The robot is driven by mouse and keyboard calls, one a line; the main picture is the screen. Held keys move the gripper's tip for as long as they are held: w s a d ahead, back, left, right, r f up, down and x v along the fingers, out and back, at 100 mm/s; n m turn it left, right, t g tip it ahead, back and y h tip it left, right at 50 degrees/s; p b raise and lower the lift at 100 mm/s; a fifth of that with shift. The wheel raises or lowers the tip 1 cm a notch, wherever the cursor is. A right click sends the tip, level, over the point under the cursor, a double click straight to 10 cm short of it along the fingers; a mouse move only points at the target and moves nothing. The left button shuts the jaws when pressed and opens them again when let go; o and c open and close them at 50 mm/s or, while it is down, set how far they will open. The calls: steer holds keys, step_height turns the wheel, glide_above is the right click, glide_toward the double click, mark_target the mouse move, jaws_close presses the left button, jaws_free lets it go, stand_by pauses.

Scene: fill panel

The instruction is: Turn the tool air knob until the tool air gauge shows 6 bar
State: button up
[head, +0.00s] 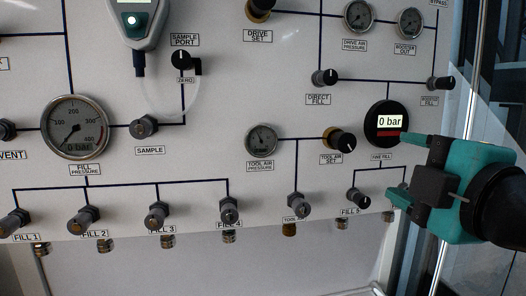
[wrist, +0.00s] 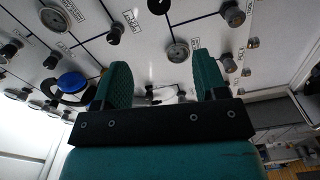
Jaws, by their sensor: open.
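The tool air gauge (head: 262,139) is a small round dark-faced dial left of centre in the head view, labelled tool air pressure. Its needle is too small to read. The tool air knob (head: 341,141), labelled tool air set, is black with a brass collar and sits to the gauge's right. My gripper (head: 400,165) is open and empty, to the right of the knob and apart from it, by the 0 bar display. In the wrist view my teal fingers (wrist: 160,65) are spread, with a round gauge (wrist: 178,51) beyond them; I cannot tell which gauge it is.
The 0 bar display (head: 387,122) is close to my upper finger. The fill 5 knob (head: 359,199) is left of the lower finger. The tool air valve (head: 298,206) sits below the gauge. A metal rail (head: 471,90) runs along the panel's right side.

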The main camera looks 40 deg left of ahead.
mark_target(347, 144)
steer(key=w+a+m+p, duration=0.3)
steer(key=a+m+p, duration=0.1)
steer(key=m+p, duration=0.1)
steer(key=w+a+m+p, duration=0.4)
steer(key=m+p, duration=0.2)
steer(key=p, duration=0.1)
steer(key=w+a+m+g+p, duration=0.1)
steer(key=w+a+m+p, duration=0.3)
steer(key=m+p, duration=0.2)
steer(key=shift+w+a+y, duration=0.25)
steer(key=shift+a+y, duration=0.15)
steer(key=c, duration=0.9)
steer(key=shift+f, duration=0.1)
